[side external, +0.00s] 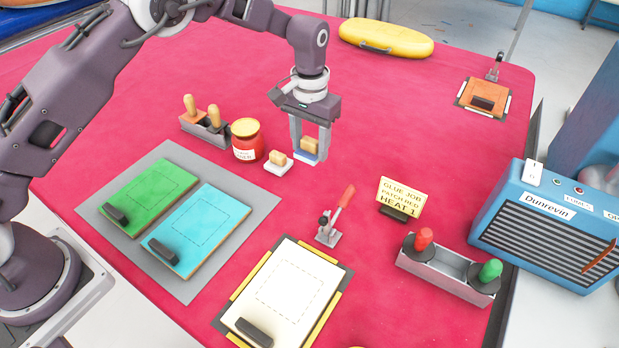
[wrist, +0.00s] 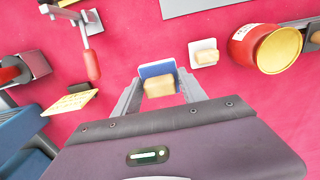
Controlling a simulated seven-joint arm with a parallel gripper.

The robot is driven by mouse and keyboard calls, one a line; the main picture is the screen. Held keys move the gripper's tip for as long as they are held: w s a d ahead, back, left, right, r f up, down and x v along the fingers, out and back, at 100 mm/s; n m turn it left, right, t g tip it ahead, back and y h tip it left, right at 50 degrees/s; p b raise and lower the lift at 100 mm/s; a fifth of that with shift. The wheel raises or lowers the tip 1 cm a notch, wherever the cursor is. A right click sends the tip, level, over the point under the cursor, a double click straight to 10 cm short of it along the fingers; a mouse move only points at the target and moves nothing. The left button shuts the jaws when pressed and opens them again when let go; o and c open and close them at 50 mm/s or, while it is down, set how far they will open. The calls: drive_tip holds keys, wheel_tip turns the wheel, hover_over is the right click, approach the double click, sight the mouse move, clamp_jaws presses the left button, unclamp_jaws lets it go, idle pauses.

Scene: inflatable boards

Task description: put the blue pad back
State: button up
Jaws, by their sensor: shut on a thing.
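The blue pad (side external: 308,155) has a tan block handle on top. My gripper (side external: 309,152) is shut on it by this handle. In the wrist view the blue pad (wrist: 156,70) shows between the fingers, its tan handle nearer the camera. I cannot tell whether the pad touches the red table or hangs just above it. A similar pad with a white base and tan handle (side external: 278,162) sits on the table, left of my gripper and apart from it. It also shows in the wrist view (wrist: 204,54).
A red jar with a yellow lid (side external: 246,140) and a holder with wooden-handled tools (side external: 204,125) stand further left. A toggle clamp (side external: 335,218), a sign (side external: 400,198) and a white board (side external: 285,290) are nearer the camera.

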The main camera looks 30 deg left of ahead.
sight(310, 182)
wheel_tip(310, 182, down, 8)
drive_tip(key=shift+f, duration=0.2)
drive_tip(key=shift+f, duration=0.1)
drive_tip(key=o, duration=1.4)
drive_tip(key=shift+o, duration=0.2)
